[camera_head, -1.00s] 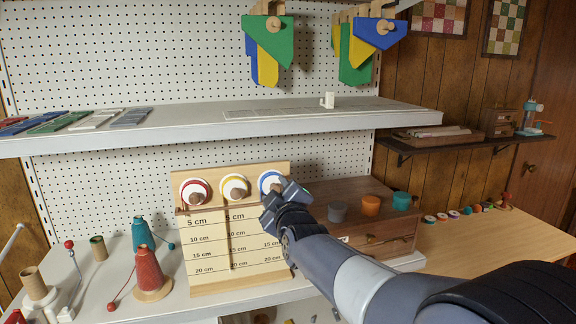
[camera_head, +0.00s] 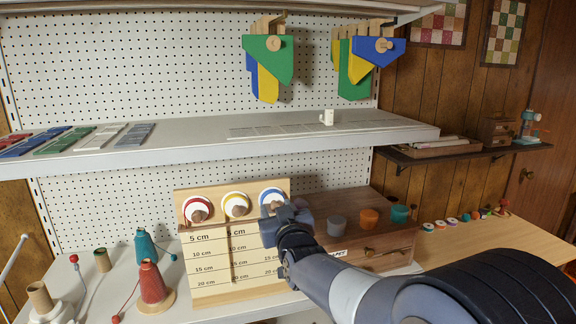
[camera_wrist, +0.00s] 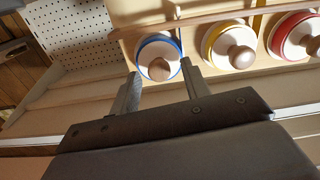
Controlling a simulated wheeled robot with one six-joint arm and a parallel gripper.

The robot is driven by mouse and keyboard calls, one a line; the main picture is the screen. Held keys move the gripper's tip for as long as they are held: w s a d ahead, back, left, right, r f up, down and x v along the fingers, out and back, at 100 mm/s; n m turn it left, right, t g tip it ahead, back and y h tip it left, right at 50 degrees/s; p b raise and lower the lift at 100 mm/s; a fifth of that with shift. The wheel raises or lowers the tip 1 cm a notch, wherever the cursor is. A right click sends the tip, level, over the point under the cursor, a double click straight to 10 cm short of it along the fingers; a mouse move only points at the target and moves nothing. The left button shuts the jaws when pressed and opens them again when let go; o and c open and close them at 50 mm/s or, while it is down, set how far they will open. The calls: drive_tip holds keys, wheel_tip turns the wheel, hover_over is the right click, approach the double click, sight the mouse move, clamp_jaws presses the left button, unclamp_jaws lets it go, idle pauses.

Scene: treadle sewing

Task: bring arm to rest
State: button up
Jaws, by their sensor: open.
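My gripper (camera_head: 284,211) is open in front of the blue-rimmed dial (camera_head: 270,197) on a wooden measuring board (camera_head: 215,292). In the wrist view, the gripper (camera_wrist: 160,82) has its two fingers apart, with the round wooden knob of the blue-rimmed dial (camera_wrist: 158,68) showing just beyond the gap between their tips. Nothing is held. I cannot tell whether a finger touches the dial. My arm reaches in from the lower right and hides part of the board's right column.
A yellow-rimmed dial (camera_head: 235,206) and a red-rimmed dial (camera_head: 197,209) sit to the left. A wooden drawer box (camera_head: 340,201) with colored pots stands close on the right. Red and teal thread cones (camera_head: 152,284) stand at left. A shelf (camera_head: 200,147) runs above.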

drive_tip(key=shift+m, duration=0.3)
drive_tip(key=shift+f, duration=0.1)
